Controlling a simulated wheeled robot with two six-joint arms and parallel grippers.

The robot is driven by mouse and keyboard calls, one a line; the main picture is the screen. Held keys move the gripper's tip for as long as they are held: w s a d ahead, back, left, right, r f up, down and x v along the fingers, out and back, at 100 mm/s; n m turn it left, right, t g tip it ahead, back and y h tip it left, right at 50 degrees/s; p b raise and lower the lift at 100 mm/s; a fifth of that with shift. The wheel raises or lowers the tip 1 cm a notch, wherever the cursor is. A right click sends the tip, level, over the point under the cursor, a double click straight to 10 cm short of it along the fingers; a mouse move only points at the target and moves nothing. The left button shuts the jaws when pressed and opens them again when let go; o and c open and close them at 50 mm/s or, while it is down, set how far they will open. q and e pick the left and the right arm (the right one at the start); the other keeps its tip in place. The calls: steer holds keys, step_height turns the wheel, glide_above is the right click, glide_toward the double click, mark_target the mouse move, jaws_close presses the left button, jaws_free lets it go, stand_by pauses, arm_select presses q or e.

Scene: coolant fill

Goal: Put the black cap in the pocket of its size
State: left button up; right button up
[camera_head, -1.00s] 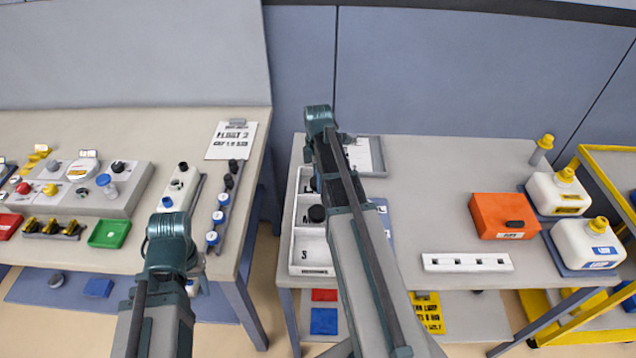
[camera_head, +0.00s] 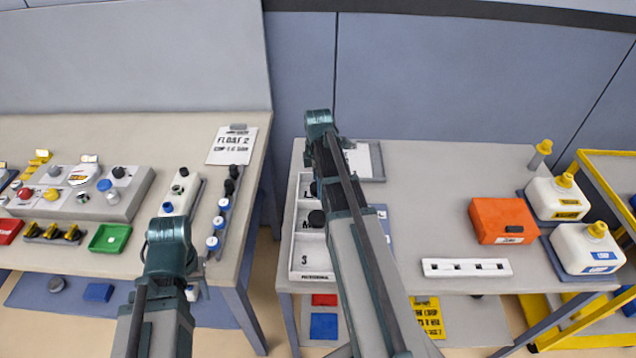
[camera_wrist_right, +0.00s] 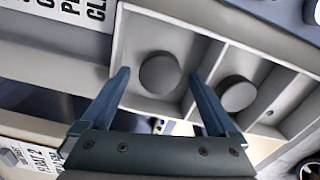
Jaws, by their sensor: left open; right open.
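A white tray (camera_head: 298,235) with several pockets in a row stands at the left end of the right table; an S marks its front pocket. One black cap (camera_head: 316,218) lies in the middle pocket and another dark cap (camera_head: 315,189) shows partly behind my right arm in the far pocket. In the right wrist view these are the middle cap (camera_wrist_right: 237,92) and the far cap (camera_wrist_right: 160,72). My right gripper (camera_wrist_right: 160,82) is open and empty, its fingers on either side of the far cap in the picture. My left gripper (camera_head: 192,284) is mostly hidden by its wrist, near the left table's edge.
On the right table are an orange box (camera_head: 503,220), a white slotted strip (camera_head: 467,268) and two white jugs (camera_head: 588,248). A clipboard (camera_head: 364,160) lies behind the tray. The left table holds a grey control panel (camera_head: 85,195) and a green tray (camera_head: 109,238).

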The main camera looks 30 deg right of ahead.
mark_target(316, 187)
step_height(316, 187, up, 12)
steer(key=p, duration=1.1)
steer(key=shift+f, duration=0.15)
steer(key=s+a+m, duration=0.5)
steer(key=s+a, duration=0.3)
steer(key=a, duration=0.7)
steer(key=s+a+m+h, duration=0.1)
steer(key=s+a+m, duration=0.4)
steer(key=a, duration=1)
steer(key=s, duration=0.3)
steer(key=shift+s+a, duration=0.15)
steer(key=shift+s, duration=0.15)
